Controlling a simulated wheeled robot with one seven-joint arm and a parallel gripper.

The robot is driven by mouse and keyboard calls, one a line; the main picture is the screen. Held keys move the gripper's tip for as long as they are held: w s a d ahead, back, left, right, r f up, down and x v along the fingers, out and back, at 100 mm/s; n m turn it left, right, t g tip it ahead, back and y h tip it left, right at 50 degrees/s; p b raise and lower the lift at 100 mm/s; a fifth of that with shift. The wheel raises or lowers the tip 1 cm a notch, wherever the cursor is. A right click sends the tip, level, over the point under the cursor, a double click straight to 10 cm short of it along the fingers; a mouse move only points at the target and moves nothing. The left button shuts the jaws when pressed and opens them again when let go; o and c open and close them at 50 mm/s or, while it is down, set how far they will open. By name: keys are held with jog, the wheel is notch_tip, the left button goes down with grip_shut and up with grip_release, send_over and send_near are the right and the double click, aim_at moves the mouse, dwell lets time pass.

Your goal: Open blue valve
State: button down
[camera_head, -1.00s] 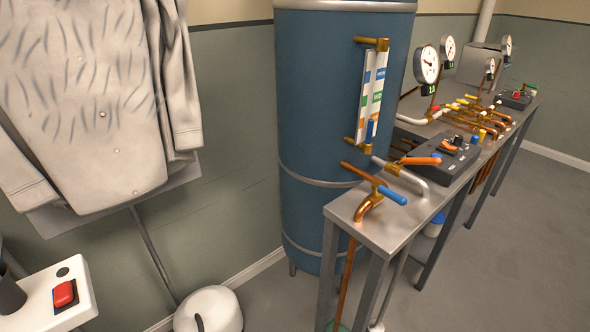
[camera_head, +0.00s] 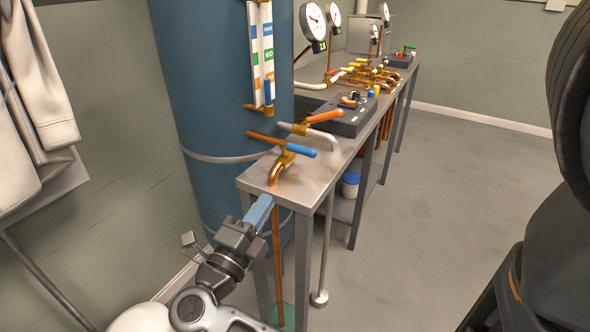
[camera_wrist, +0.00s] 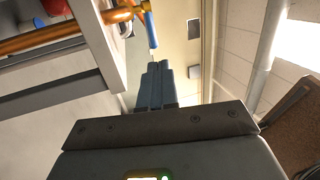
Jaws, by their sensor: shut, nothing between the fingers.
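The blue valve lever (camera_head: 301,150) sits on a bent copper pipe (camera_head: 281,170) at the near end of the metal bench. The lever points sideways, to the right and slightly down in the head view, across the pipe's top. In the wrist view the blue lever (camera_wrist: 151,30) shows just beyond the fingertips, beside orange-brown pipework. My gripper (camera_head: 268,201) is shut and empty at the bench's near left corner, nearer the camera than the lever and apart from it. Its fingers (camera_wrist: 158,66) point toward the lever in the wrist view.
An orange lever (camera_head: 324,117) on a silver pipe is just behind the blue one. The metal bench (camera_head: 252,180) runs back with gauges and more valves. A large blue tank (camera_head: 215,100) stands at left. Open floor (camera_head: 440,180) lies to the right.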

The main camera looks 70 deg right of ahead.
aim_at(302, 153)
jog(key=shift+w+d+f+m+g+y, duration=0.35)
jog(key=shift+d+f+m+g+y, duration=0.1)
jog(key=shift+m+g, duration=0.15)
jog(key=p+x, duration=0.2)
jog(key=x, duration=1.2)
jog(key=shift+r, duration=0.2)
jog(key=shift+t, duration=0.3)
